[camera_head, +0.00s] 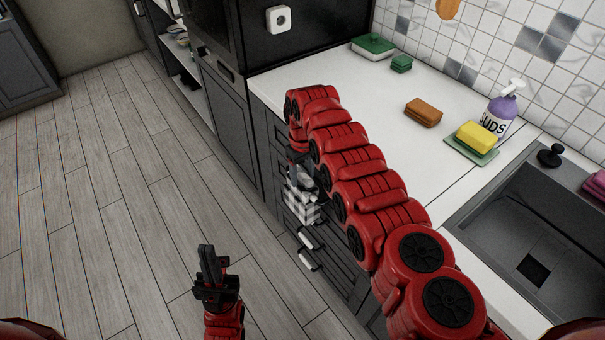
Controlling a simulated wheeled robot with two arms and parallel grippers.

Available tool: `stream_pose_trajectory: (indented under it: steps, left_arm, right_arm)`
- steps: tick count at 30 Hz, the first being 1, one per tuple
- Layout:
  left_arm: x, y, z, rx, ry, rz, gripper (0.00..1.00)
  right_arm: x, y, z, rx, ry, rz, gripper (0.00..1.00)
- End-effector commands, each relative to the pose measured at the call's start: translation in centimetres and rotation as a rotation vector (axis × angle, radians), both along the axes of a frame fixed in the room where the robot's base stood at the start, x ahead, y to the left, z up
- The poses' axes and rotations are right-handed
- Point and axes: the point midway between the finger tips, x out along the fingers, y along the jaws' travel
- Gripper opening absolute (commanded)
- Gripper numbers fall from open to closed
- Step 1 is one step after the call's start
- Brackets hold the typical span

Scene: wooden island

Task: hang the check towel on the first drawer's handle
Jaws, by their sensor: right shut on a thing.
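The black-and-white check towel (302,209) hangs in front of the dark drawer stack below the white counter. My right gripper (299,178) is shut on the towel at its upper end. My red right arm reaches across the counter and hides much of the drawer fronts. The first drawer's handle is not clearly visible behind my arm and gripper, and I cannot tell whether the towel touches it. Two lower pale handles (308,249) show below the towel. My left gripper (208,264) is over the floor, away from the drawers; its finger gap is unclear.
A sink (535,225) is at right. The wooden floor (120,190) at left is clear.

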Motion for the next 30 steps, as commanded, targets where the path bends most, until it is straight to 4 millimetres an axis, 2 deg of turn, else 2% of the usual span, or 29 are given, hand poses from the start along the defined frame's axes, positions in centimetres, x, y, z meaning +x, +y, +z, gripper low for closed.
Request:
stream_pose_trajectory:
  steps: [14,15,18,21,30]
  left_arm:
    - [0.0,0.0,0.01,0.0,0.0,0.0,0.0]
    - [0.0,0.0,0.0,0.0,0.0,0.0,0.0]
    - [0.0,0.0,0.0,0.0,0.0,0.0,0.0]
    - [-0.01,0.0,0.0,0.0,0.0,0.0,0.0]
    - [0.0,0.0,-0.01,0.0,0.0,0.0,0.0]
  right_arm:
    - [0.01,0.0,0.02,0.001,-0.001,0.0,0.0]
    - [0.01,0.0,0.02,0.0,0.0,0.0,0.61]
    - [0.0,0.0,0.0,0.0,0.0,0.0,0.79]
    - [0.0,0.0,0.0,0.0,0.0,0.0,0.94]
    - [0.0,0.0,-0.01,0.0,0.0,0.0,0.94]
